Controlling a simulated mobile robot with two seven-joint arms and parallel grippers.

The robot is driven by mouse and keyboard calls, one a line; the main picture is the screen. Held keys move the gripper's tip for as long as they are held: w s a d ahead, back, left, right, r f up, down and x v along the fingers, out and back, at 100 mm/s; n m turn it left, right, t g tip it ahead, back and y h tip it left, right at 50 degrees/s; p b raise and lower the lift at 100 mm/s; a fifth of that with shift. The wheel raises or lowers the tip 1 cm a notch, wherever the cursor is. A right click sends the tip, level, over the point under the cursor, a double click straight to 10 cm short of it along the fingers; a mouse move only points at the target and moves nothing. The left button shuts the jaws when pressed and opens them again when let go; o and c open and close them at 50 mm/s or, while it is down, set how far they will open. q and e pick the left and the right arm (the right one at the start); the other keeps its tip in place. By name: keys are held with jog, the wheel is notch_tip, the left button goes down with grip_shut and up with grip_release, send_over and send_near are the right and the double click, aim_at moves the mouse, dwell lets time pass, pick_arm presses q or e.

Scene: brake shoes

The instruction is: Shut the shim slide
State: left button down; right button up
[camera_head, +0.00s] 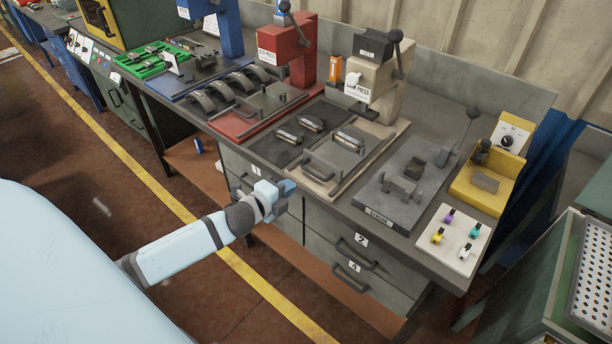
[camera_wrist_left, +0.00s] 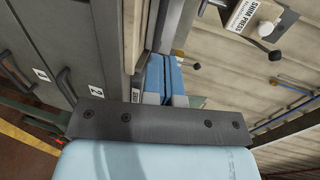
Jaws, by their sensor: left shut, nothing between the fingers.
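The beige shim press (camera_head: 375,88) stands at the back of the bench, and its label also shows in the wrist view (camera_wrist_left: 245,17). The shim slide (camera_head: 338,158) is a grey plate with a front handle (camera_head: 322,172), on a beige base before the press. It sits forward of the press head, toward the front edge, with a metal part on it. My left gripper (camera_head: 282,188) is shut and empty, in front of the bench edge, left of the slide handle and apart from it. Its blue fingers (camera_wrist_left: 166,80) point ahead in the wrist view. My right gripper is not in view.
A red press (camera_head: 287,42) and its red-based plate stand to the left. A grey fixture (camera_head: 395,195) and a white board with coloured pegs (camera_head: 455,240) lie to the right. Drawers with handles (camera_head: 355,255) are below the bench edge.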

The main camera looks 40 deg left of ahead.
pick_arm(q)
send_near(320, 166)
jog(key=x, duration=0.3)
jog(key=shift+w+a+f, duration=0.1)
jog(key=shift+w+f, duration=0.15)
jog(key=shift+f, duration=0.2)
jog(key=w, duration=0.3)
jog(key=shift+r+p, duration=0.1)
jog(key=shift+p, duration=0.2)
jog(key=shift+w, duration=0.35)
jog(key=shift+s, duration=0.15)
